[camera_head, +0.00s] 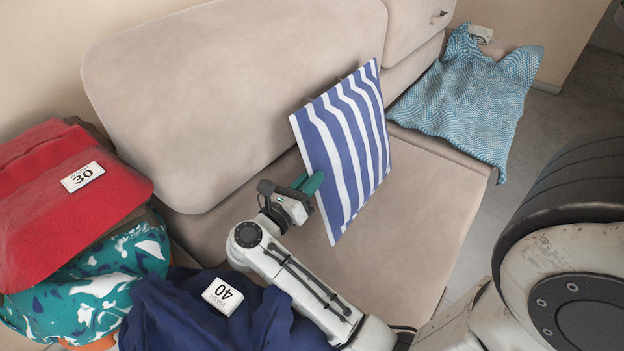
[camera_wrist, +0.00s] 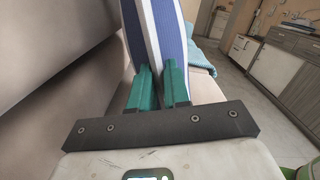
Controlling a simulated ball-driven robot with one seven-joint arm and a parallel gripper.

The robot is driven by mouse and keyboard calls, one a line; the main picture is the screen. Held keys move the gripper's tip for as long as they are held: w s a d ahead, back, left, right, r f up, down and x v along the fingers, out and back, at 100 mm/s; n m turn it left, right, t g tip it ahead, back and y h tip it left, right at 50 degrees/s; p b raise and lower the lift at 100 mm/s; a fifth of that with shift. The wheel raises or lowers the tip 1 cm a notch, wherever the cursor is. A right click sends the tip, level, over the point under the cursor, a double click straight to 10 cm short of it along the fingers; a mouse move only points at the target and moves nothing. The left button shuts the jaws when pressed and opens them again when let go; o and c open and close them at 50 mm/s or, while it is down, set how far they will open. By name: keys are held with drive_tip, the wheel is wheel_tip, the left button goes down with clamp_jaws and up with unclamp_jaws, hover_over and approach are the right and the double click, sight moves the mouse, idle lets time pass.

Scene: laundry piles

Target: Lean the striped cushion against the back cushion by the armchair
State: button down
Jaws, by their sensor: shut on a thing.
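The striped cushion (camera_head: 345,140), blue and white, stands upright and a little tilted over the sofa seat (camera_head: 400,225). Its left edge is in my gripper (camera_head: 312,184), whose green fingers are shut on it. In the wrist view the cushion (camera_wrist: 151,35) rises between the fingertips of my gripper (camera_wrist: 160,75). The beige back cushion (camera_head: 220,95) is behind and to the left of the striped cushion. A second beige back cushion (camera_head: 418,22) is at the top right. I cannot tell whether the striped cushion touches the seat or a back cushion. No armchair is clearly visible.
A teal patterned blanket (camera_head: 470,95) hangs over the right end of the sofa. Red cloth (camera_head: 70,205) tagged 30, teal patterned cloth (camera_head: 95,285) and navy cloth (camera_head: 200,315) tagged 40 are piled at left. The seat right of the cushion is clear.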

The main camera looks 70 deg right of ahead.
drive_tip(key=shift+n, duration=0.4)
drive_tip(key=shift+w+d+f+b, duration=0.1)
drive_tip(key=shift+w+f+b, duration=0.45)
drive_tip(key=shift+f, duration=0.3)
drive_tip(key=shift+w+d+f+b, duration=0.15)
drive_tip(key=shift+w+f+b, duration=0.15)
drive_tip(key=shift+f+b, duration=0.45)
drive_tip(key=shift+w+d+f+b, duration=0.1)
drive_tip(key=shift+w+f+b, duration=0.4)
drive_tip(key=shift+f, duration=0.4)
drive_tip(key=c, duration=1)
unclamp_jaws()
